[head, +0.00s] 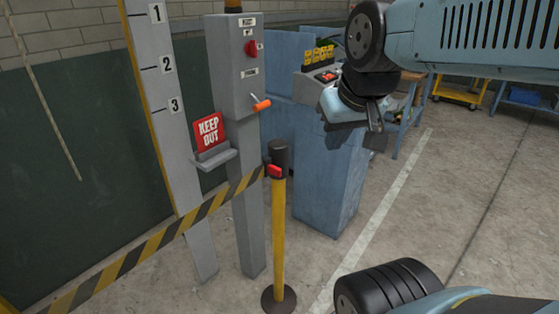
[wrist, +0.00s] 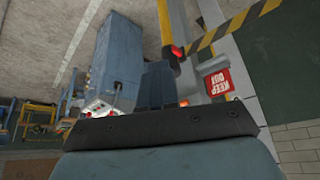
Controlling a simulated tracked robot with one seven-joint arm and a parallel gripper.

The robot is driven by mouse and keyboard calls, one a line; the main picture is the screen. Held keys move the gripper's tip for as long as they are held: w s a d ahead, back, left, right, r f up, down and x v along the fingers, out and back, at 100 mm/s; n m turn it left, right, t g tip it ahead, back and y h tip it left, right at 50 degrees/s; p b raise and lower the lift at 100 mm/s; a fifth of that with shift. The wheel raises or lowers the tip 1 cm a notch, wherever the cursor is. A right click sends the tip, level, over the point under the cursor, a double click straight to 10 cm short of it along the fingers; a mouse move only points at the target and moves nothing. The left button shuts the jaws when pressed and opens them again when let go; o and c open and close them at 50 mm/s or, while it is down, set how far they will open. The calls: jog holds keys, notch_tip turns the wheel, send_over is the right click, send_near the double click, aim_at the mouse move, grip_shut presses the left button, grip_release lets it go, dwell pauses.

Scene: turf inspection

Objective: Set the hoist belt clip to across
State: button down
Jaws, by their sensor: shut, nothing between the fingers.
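The hoist belt clip looks to be the red piece (head: 275,171) at the black head of a yellow post (head: 279,240). It also shows as a small red piece in the wrist view (wrist: 177,51). A black-and-yellow striped belt (head: 150,246) runs from the post head down to the lower left. The belt also shows in the wrist view (wrist: 235,33). My gripper (head: 376,138) is shut and empty, up and to the right of the post in the head view, apart from the clip. The clip's exact fastening is too small to tell.
A grey control column (head: 235,75) with a red knob and an orange-handled lever (head: 261,104) stands behind the post. A blue cabinet (head: 327,190) stands right of the post. Open floor (head: 450,200) lies farther right.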

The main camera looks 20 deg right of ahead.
jog(key=w+f+n+g+y, duration=0.1)
jog(key=w+f+n+g, duration=0.1)
jog(key=w, duration=0.5)
jog(key=n+g+y, duration=0.3)
jog(key=n+y, duration=0.3)
send_near(287, 163)
jog(key=s, duration=0.1)
jog(key=s+r, duration=0.1)
jog(key=shift+s+a+r, duration=0.3)
jog(key=shift+a, duration=0.05)
jog(key=x, duration=1)
jog(key=shift+s+a+r, duration=0.1)
jog(key=shift+s+a, duration=0.05)
jog(key=shift+a, duration=0.05)
